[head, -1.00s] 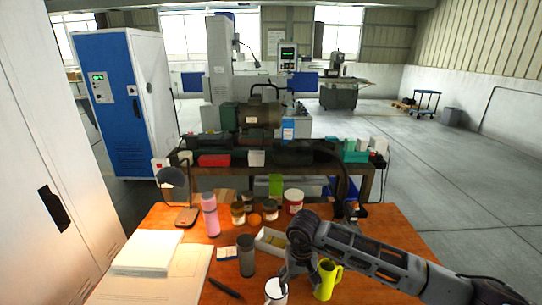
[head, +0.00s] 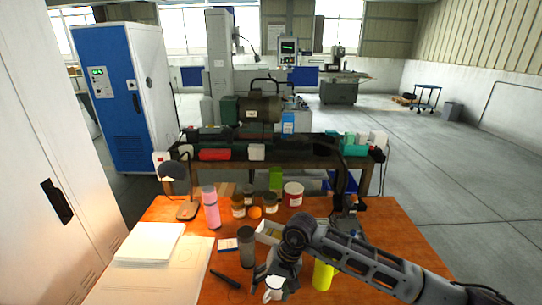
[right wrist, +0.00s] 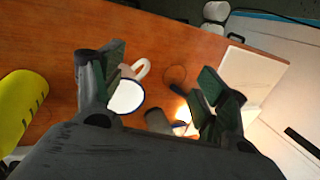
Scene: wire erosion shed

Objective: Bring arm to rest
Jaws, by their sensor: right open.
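My right gripper (head: 278,271) is over the front of the wooden desk, in front of and partly over a white mug (head: 273,294). In the right wrist view my right gripper (right wrist: 162,62) has its fingers spread wide. The white mug (right wrist: 127,97) with its handle shows behind the left finger, with nothing gripped between the fingers. My left arm is not in view.
On the desk (head: 385,235) are a pink bottle (head: 211,210), a dark grey cup (head: 246,247), an open box (head: 268,232), several jars, a lamp (head: 186,205) and papers (head: 150,246). A machine bench (head: 375,175) stands behind. The desk's right side is mostly clear.

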